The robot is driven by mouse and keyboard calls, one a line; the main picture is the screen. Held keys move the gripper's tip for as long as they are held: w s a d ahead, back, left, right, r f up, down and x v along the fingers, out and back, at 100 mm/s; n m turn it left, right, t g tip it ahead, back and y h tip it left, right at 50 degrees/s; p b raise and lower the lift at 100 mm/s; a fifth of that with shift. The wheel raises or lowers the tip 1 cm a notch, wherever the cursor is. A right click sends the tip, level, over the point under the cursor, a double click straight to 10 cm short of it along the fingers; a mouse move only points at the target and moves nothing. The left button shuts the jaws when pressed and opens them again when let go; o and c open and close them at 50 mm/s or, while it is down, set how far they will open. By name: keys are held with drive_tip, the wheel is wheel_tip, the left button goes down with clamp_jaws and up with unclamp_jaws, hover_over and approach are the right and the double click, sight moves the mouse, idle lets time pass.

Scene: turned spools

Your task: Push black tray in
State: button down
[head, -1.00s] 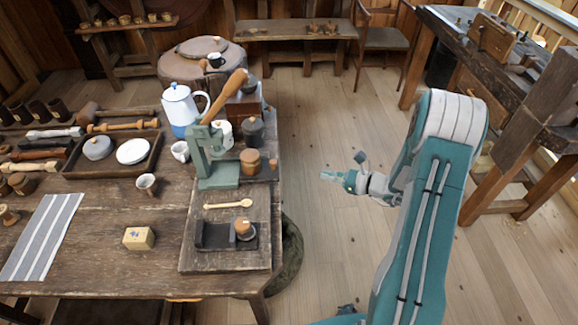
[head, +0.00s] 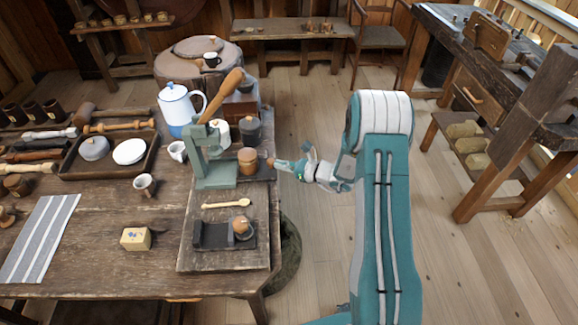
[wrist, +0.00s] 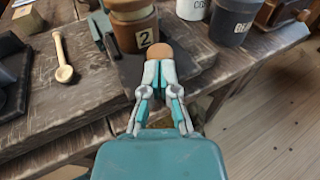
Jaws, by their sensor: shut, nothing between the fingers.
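The black tray (head: 264,175) is a flat dark slide reaching right from the green press (head: 214,158). A jar-like wooden container (head: 247,161) stands on it; in the wrist view this container (wrist: 133,27) carries a "2" label. The tray (wrist: 129,72) has a round wooden knob (wrist: 174,54) at its near end. My gripper (head: 278,164) is shut and empty, level with the knob at the table's right edge. In the wrist view my fingertips (wrist: 159,68) overlap the knob; I cannot tell whether they touch it.
A wooden spoon (head: 226,204) and a dark holder (head: 215,237) with a round wooden piece lie in front of the press. A dark grey canister (head: 250,131) stands behind the tray. The floor right of the table is open.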

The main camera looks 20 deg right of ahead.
sight(254, 167)
drive_tip(key=a, duration=0.3)
drive_tip(key=w+a, duration=0.1)
drive_tip(key=a, duration=0.2)
drive_tip(key=w+a, duration=0.1)
drive_tip(key=a, duration=0.2)
drive_tip(key=shift+a, duration=0.35)
drive_tip(key=shift+d, duration=0.1)
